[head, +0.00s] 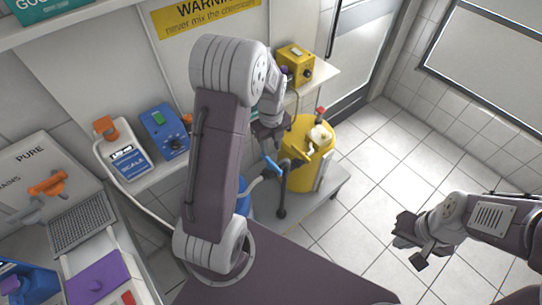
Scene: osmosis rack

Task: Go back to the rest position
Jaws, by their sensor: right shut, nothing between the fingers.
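My left arm rises through the middle of the head view and bends over at the top. Its gripper (270,130) points down beyond the upper arm, near the yellow tank and its blue-handled pipe valve. The arm partly hides it, and I cannot tell whether its jaws are open or shut. My right gripper (418,254) is at the right, above the tiled floor, shut and empty. It touches nothing that I can see.
A yellow tank (299,172) and a blue-handled valve (271,164) stand on a low shelf. A blue scale box (165,132), a labelled meter (130,162) and a yellow box (297,64) sit on ledges. The tiled floor (375,190) at right is clear.

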